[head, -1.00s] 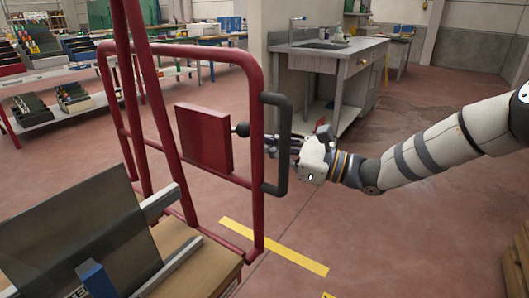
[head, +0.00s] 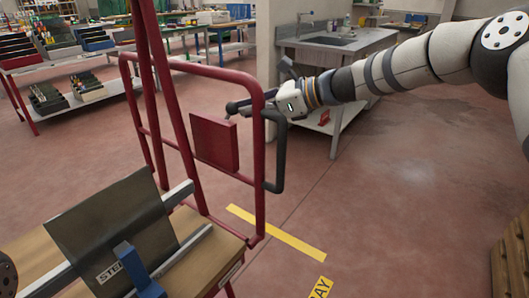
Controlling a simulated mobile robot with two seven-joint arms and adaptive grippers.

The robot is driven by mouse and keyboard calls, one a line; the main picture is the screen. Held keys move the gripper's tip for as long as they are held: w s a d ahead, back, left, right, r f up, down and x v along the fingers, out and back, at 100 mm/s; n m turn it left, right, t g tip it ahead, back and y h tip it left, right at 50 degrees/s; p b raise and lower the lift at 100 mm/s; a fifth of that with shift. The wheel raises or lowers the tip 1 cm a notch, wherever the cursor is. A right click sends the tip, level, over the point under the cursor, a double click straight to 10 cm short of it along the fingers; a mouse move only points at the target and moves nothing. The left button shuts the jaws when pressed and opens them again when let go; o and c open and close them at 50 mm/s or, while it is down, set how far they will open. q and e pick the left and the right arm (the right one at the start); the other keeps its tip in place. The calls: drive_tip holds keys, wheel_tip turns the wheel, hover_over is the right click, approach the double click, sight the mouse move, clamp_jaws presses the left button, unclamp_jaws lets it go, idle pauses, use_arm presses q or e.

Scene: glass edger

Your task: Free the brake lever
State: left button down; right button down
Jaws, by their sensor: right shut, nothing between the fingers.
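A red box (head: 213,142) is fixed on the red tube frame (head: 258,190) of a cart. A thin grey stub (head: 231,117) shows at the box's top right corner. My right gripper (head: 240,106) reaches in from the right across the frame's upright, just above the box. Its fingers look shut and empty. A dark rounded shape at the fingertips may be the brake lever's knob; I cannot tell it from the fingers, nor whether they touch. My left gripper is not in view.
A black handle (head: 278,150) sticks out from the frame's right upright, just below my right gripper. A dark sheet (head: 113,230) leans on the cart's wooden deck (head: 205,262). A sink bench (head: 335,50) stands behind.

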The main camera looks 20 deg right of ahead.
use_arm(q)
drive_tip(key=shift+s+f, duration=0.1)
use_arm(e)
drive_tip(key=shift+w+a+r, duration=0.55)
drive_tip(key=shift+w+r, duration=0.05)
drive_tip(key=shift+r, duration=0.05)
